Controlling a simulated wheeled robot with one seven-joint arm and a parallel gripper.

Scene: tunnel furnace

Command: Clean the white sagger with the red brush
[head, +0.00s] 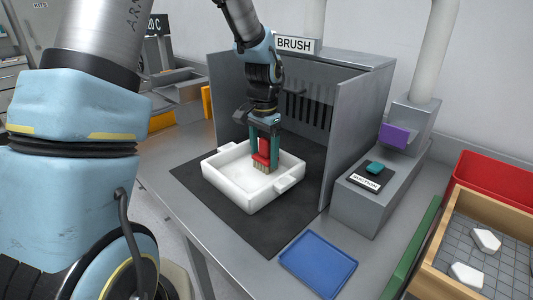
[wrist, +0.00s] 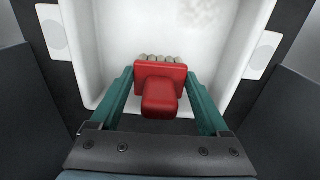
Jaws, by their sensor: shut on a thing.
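The white sagger (head: 240,190) is an open square tray with side handles, lying on a black mat in the brush booth. The red brush (head: 263,158) has pale bristles pointing down. My gripper (head: 265,152) is shut on the red brush and holds it upright inside the sagger, near its right part. In the wrist view the red brush (wrist: 160,88) sits between the green fingers of my gripper (wrist: 160,92), over the sagger (wrist: 120,35). A greyish smudge shows on the sagger's floor at the top of the wrist view. I cannot tell whether the bristles touch the floor.
Grey booth walls (head: 345,125) stand behind and right of the sagger. A blue tray (head: 317,264) lies in front at right. A grey suction box (head: 372,190) with a teal piece (head: 375,167) stands farther right. A wooden crate (head: 437,255) and a red bin (head: 490,180) are at the right edge.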

